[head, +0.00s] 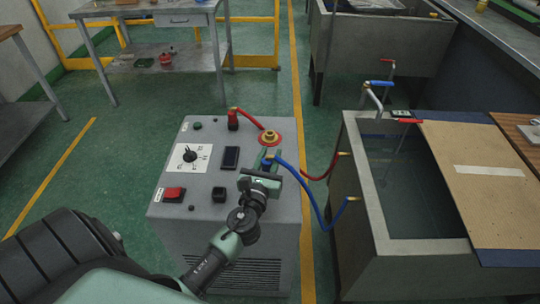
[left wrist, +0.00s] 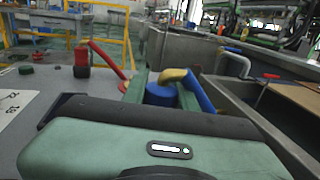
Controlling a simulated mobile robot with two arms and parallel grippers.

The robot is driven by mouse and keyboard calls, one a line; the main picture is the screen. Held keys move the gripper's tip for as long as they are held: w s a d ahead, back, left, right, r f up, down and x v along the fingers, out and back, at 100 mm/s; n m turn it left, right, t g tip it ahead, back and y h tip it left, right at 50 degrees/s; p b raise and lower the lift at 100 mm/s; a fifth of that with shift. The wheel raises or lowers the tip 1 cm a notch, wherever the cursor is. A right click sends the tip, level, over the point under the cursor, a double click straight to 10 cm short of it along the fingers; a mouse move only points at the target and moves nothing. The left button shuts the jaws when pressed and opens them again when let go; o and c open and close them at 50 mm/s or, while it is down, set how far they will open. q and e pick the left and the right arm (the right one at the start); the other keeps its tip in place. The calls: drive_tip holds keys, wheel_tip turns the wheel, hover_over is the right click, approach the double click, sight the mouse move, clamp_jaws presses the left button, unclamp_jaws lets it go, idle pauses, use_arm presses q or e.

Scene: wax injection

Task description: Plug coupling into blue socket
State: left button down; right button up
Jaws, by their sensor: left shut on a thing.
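My left gripper (head: 268,160) is over the top of the grey machine, near its right edge. In the left wrist view its green fingers are closed around a blue coupling (left wrist: 162,95) with a brass elbow on top. A blue hose (head: 314,192) runs from the coupling to a brass fitting on the tank; its near part also shows in the left wrist view (left wrist: 201,92). The coupling's lower end and whatever lies under it are hidden by my gripper. I cannot make out the blue socket. My right gripper is not in view.
A red socket ring with a brass centre (head: 270,138) lies just beyond my gripper. A red coupling (head: 233,121) stands to its left, with a red hose (head: 318,175) passing towards the water tank (head: 376,205). Knob, display and red switch occupy the machine's left part.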

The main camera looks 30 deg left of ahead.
sight(270, 164)
use_arm(q)
drive_tip(key=shift+f+b, duration=1.4)
drive_tip(key=shift+f, duration=0.25)
drive_tip(key=c, duration=1)
unclamp_jaws()
drive_tip(key=shift+r, duration=0.1)
drive_tip(key=shift+c, duration=0.2)
